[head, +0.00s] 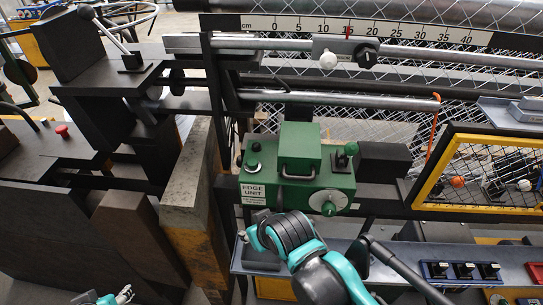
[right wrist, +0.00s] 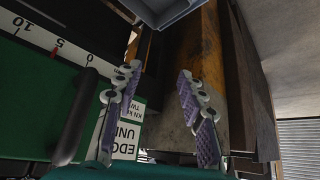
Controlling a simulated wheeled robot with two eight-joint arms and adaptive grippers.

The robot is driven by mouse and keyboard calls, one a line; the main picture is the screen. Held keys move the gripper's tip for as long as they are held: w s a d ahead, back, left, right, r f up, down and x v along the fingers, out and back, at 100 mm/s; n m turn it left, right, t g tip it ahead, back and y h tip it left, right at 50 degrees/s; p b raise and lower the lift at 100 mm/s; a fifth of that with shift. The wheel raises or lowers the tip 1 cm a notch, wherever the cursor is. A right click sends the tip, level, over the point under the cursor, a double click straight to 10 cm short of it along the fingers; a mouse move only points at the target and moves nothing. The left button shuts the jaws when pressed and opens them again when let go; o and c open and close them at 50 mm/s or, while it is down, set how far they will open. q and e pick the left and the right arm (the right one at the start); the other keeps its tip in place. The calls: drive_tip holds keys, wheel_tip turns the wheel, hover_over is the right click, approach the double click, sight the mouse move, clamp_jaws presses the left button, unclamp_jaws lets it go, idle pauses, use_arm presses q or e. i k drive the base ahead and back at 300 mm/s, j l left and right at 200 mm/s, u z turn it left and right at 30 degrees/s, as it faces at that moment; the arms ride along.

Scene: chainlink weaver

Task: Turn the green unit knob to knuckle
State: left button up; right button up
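The green edge unit (head: 262,180) stands in the middle of the head view, with an "EDGE UNIT" label (head: 254,193) on its left front. Its green knob (head: 328,203) sits on a pale round dial at the lower right front; the dial's markings are too small to read. My right arm's wrist is in front of and below the unit, and hides its gripper there. In the right wrist view my right gripper (right wrist: 158,75) is open and empty, near the label (right wrist: 128,130); the knob is not identifiable there. My left gripper (head: 124,294) is barely in view at bottom left.
A dark handle (right wrist: 75,118) stands out from the green surface beside the right fingers. A yellow-framed mesh panel (head: 432,180) is to the right. A worn beam (head: 196,190) is to the left.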

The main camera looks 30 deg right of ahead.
sight(328, 209)
drive_tip(key=i+z, duration=0.1)
drive_tip(key=z, duration=1.35)
